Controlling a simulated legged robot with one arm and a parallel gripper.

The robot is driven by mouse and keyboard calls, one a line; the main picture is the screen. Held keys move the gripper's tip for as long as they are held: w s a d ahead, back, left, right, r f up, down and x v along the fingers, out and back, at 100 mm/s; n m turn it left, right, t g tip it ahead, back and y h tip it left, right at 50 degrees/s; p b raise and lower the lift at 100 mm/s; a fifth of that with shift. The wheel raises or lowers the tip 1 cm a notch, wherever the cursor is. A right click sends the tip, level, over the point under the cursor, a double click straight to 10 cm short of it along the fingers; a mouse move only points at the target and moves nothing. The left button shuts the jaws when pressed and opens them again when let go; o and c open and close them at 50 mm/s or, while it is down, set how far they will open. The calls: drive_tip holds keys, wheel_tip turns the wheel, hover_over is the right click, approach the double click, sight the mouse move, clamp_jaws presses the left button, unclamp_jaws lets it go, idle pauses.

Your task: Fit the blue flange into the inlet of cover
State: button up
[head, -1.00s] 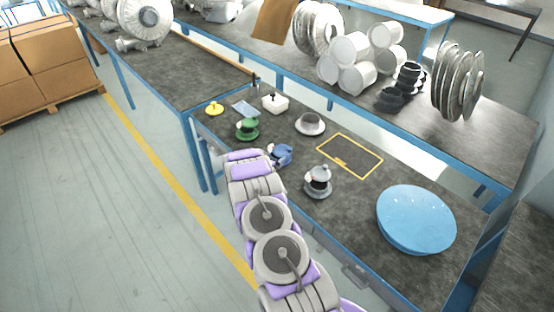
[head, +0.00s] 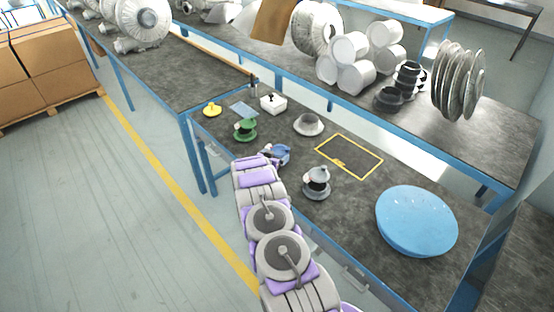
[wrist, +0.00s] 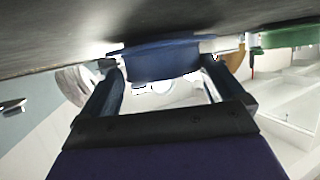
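The blue flange (head: 281,153) is at the near left edge of the bench, partly hidden by my arm. In the wrist view the blue flange (wrist: 162,58) lies between my two fingers, close to the table surface. My gripper (wrist: 163,75) looks open around it, with narrow gaps at the fingertips, so firm contact cannot be seen. My gripper (head: 272,156) is small and partly covered in the head view. No part is clearly the cover with its inlet. A large light blue round disc (head: 417,220) lies at the right of the bench.
A grey-white flange (head: 316,182), a dark-topped white flange (head: 309,124), a green flange (head: 245,130) and a yellow one (head: 212,109) stand nearby. A white box (head: 273,103) is behind. The yellow-outlined rectangle (head: 349,155) is empty.

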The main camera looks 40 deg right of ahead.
drive_tip(key=shift+s+f, duration=0.1)
drive_tip(key=shift+f, duration=0.05)
drive_tip(key=shift+c, duration=1.4)
drive_tip(key=shift+a, duration=0.2)
drive_tip(key=shift+c, duration=1.3)
